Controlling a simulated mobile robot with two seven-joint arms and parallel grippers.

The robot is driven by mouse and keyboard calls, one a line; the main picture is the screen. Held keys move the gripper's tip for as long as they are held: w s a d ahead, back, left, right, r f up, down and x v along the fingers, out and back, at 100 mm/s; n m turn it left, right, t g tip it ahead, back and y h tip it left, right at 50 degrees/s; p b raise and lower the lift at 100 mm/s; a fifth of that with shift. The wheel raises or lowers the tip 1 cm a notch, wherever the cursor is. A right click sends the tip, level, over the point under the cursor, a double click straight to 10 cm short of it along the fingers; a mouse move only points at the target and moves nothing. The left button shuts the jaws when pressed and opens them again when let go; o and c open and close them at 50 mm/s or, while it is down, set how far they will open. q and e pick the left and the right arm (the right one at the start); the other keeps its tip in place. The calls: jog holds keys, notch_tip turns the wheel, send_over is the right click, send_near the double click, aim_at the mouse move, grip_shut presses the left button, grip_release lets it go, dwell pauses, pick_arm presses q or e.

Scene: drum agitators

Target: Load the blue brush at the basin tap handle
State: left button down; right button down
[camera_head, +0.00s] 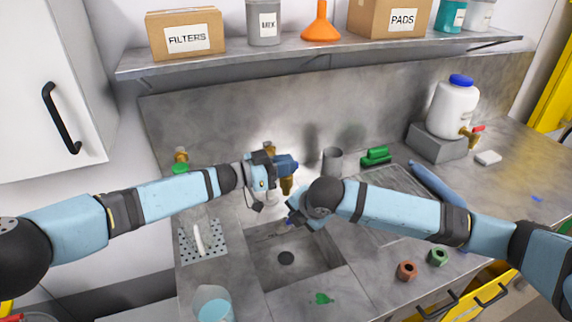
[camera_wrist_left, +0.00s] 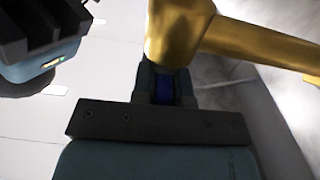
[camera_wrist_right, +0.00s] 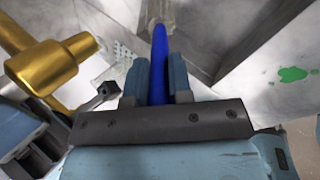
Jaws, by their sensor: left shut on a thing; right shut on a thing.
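My left gripper (camera_head: 286,164) is at the basin's brass tap (camera_head: 287,185), at the back of the sink. In the left wrist view its fingers (camera_wrist_left: 164,88) are shut on a blue tap handle (camera_wrist_left: 164,90), just below the brass body (camera_wrist_left: 178,30). My right gripper (camera_head: 296,219) is over the sink basin (camera_head: 268,268). In the right wrist view its fingers (camera_wrist_right: 158,82) are shut on the blue brush (camera_wrist_right: 159,50), whose pale bristle end points away over the basin. The brass tap (camera_wrist_right: 50,65) is to the left of the brush there, apart from it.
A perforated tray (camera_head: 186,250) with a white item lies left of the sink. A grey cup (camera_head: 332,160) and a green brush (camera_head: 376,156) stand behind. A white jug (camera_head: 453,108) is at the right. A shelf (camera_head: 300,48) hangs above.

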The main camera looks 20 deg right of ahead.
pick_arm(q)
jog(key=c, duration=1.1)
grip_release()
jog(key=shift+c, duration=0.2)
notch_tip(320, 180, up, 10)
jog(key=shift+r, duration=0.1)
pick_arm(e)
jog(key=shift+s, duration=0.1)
